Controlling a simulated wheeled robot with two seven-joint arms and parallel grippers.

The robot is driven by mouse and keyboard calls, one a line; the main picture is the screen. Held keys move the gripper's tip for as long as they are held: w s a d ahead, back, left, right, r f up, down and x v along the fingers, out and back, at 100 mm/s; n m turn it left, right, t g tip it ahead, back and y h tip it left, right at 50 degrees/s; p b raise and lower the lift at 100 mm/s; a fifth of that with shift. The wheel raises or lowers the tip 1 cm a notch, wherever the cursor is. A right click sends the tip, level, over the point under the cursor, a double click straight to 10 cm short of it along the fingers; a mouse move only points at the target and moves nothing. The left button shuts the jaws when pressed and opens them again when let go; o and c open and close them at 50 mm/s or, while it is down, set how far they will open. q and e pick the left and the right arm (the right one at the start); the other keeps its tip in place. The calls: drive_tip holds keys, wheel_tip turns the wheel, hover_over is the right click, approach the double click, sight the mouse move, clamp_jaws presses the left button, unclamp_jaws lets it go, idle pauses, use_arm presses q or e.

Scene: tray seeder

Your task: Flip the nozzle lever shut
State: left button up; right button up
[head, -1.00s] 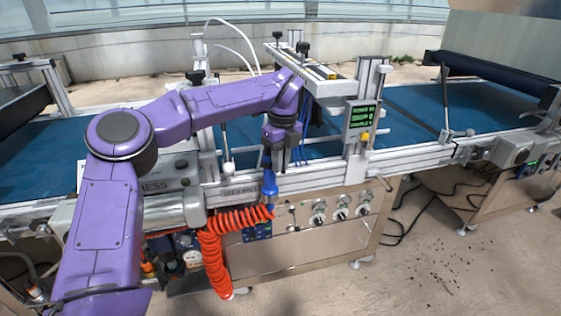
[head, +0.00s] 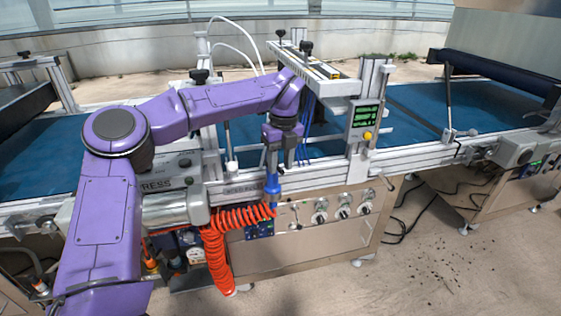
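A blue nozzle (head: 272,184) stands upright at the front of the seeder, above an orange coiled hose (head: 216,250). My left gripper (head: 281,160) points down from the purple arm, right at the top of the nozzle. Its fingers are small and dark here and overlap the nozzle's upper end, so I cannot tell whether they touch it or are open or shut. The nozzle's lever cannot be made out; the gripper may hide it. My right gripper is not in view.
The blue conveyor belt (head: 430,107) runs behind the gripper. A crossing metal rail with black knobs (head: 306,47) and a display box (head: 364,119) stand close to its right. Control knobs (head: 343,212) line the front panel below. Open floor lies at the lower right.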

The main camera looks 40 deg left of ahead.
use_arm(q)
wheel_tip(320, 180, up, 11)
drive_tip(key=p, duration=0.1)
drive_tip(key=shift+w+d+f, duration=0.15)
drive_tip(key=shift+w+f, duration=0.05)
drive_tip(key=shift+w, duration=0.15)
